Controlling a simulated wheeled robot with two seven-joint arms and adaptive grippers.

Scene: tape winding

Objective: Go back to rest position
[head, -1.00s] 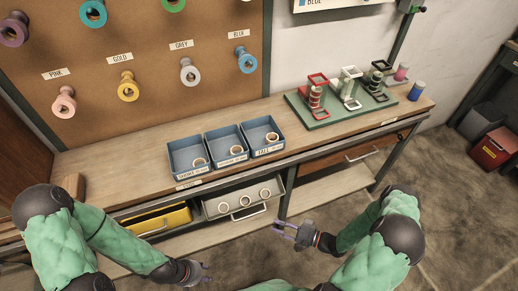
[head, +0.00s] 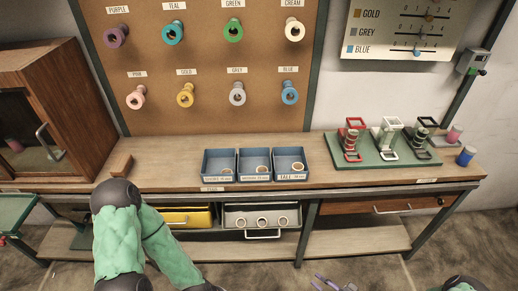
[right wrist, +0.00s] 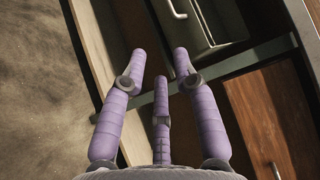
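My right gripper (head: 328,282) shows at the bottom edge of the head view, in front of the workbench. In the right wrist view its purple fingers (right wrist: 160,62) are spread apart with nothing between them. My left arm (head: 150,245) comes in at the lower left of the head view, in front of the bench. Its gripper is cut off below the bottom edge.
The workbench (head: 180,178) carries three blue trays (head: 254,176) with rings and a green fixture board (head: 345,162) with spools. Under its top are a yellow drawer (head: 187,218) and an open grey drawer (head: 245,219). A wooden cabinet (head: 45,65) stands at the left.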

